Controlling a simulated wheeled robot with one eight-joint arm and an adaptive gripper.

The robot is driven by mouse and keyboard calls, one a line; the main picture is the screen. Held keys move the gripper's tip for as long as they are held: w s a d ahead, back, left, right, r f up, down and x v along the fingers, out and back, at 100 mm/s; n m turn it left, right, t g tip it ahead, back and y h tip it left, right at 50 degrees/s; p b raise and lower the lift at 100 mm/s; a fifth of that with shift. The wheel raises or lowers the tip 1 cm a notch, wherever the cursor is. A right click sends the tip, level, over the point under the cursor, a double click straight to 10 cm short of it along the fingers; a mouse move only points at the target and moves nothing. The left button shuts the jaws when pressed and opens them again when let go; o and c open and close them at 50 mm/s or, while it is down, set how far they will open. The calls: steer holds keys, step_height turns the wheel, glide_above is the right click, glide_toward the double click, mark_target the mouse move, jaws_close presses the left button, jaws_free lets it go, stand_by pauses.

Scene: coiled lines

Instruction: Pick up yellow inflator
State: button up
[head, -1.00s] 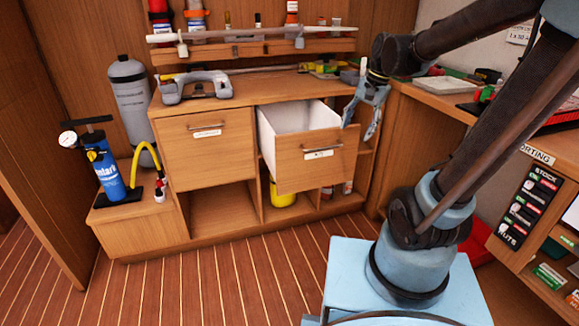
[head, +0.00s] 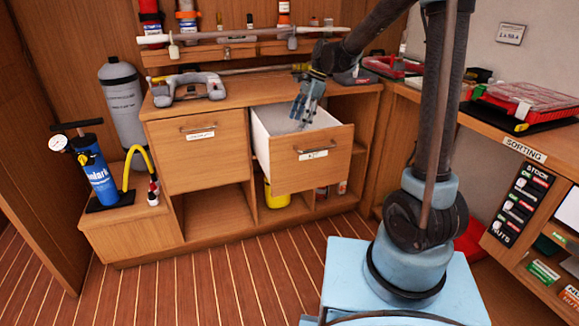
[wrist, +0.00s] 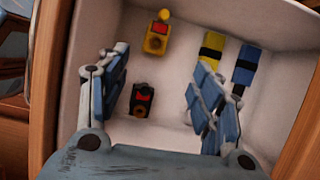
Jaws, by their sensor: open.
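A yellow item with a black band (wrist: 206,54) and a blue one with a black band (wrist: 246,66) lie at the right. My gripper (wrist: 163,85) is open and empty, pointing down over the drawer. In the head view it (head: 304,118) hangs above the drawer; the contents are hidden there.
The pulled-out drawer front (head: 312,160) and its white walls border the space around my gripper. A grey-handled tool (head: 190,90) lies on the cabinet top. A blue pump (head: 96,170) and grey cylinder (head: 122,100) stand at the left. A rail (head: 250,35) runs behind.

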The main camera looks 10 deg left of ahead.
steer(key=x, duration=1.2)
steer(key=shift+w+d+f, duration=0.15)
steer(key=shift+f, duration=0.1)
steer(key=shift+s+x, duration=0.2)
steer(key=shift+x, duration=1.15)
steer(key=shift+s+x, duration=0.2)
steer(key=shift+x, duration=1.15)
steer(key=c, duration=1.2)
